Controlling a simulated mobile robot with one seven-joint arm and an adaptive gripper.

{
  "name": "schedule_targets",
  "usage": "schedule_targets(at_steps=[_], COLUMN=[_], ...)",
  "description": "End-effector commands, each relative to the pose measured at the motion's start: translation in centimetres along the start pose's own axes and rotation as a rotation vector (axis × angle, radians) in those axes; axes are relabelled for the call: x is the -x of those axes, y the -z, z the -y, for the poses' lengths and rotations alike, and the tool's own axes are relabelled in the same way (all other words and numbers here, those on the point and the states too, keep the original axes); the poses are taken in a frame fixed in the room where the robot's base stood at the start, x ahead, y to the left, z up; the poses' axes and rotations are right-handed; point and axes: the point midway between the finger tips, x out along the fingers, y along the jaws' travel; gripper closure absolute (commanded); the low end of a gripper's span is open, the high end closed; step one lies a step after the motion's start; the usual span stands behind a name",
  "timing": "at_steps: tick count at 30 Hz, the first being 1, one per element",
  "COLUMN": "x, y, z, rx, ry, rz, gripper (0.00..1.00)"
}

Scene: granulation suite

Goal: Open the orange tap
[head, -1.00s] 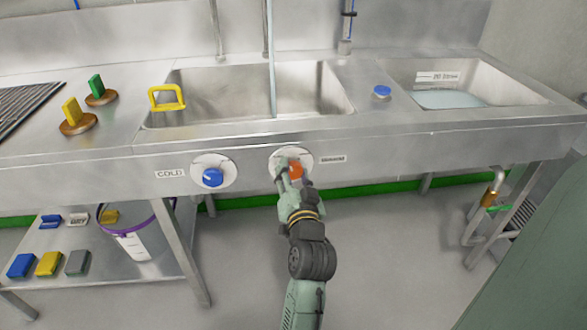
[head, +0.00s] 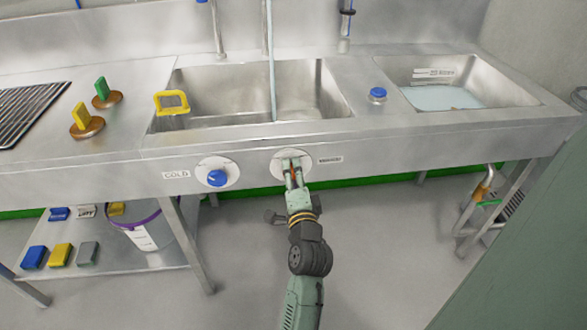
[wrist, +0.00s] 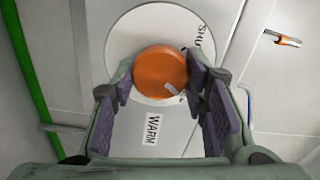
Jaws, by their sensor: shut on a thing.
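The orange tap (wrist: 160,72) is a round knob on a white dial plate (wrist: 122,38) in the wrist view. A short pale mark shows on the knob, at its lower right. Part of the word SHUT is printed on the plate to the right. In the head view the tap (head: 293,173) sits on the sink's front panel, mostly hidden by my fingers. My gripper (head: 293,167) reaches it from below and in front. In the wrist view my gripper (wrist: 162,88) has one finger pad on each side of the knob, shut on it.
A blue COLD tap (head: 217,178) is left of the orange one. A WARM label (wrist: 152,130) lies beside the dial. The floor in front is partly clear.

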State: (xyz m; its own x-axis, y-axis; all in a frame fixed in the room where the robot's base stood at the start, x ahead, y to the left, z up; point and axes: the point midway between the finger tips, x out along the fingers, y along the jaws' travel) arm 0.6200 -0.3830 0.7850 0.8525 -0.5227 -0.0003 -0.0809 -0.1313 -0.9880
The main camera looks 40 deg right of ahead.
Motion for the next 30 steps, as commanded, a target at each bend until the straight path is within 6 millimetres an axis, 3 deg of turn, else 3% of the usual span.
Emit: schedule_targets(at_steps=[10, 27, 28, 30], x=[-0.05, -0.05, -0.05, -0.04], y=[0.01, -0.01, -0.01, -0.01], z=[0.27, 0.2, 0.2, 0.18], rx=[-0.145, -0.172, -0.172, -0.171], ry=[0.004, 0.005, 0.005, 0.005], rz=[0.0, 0.0, 0.0, 0.0], gripper=[0.87, 0.87, 0.57, 0.53])
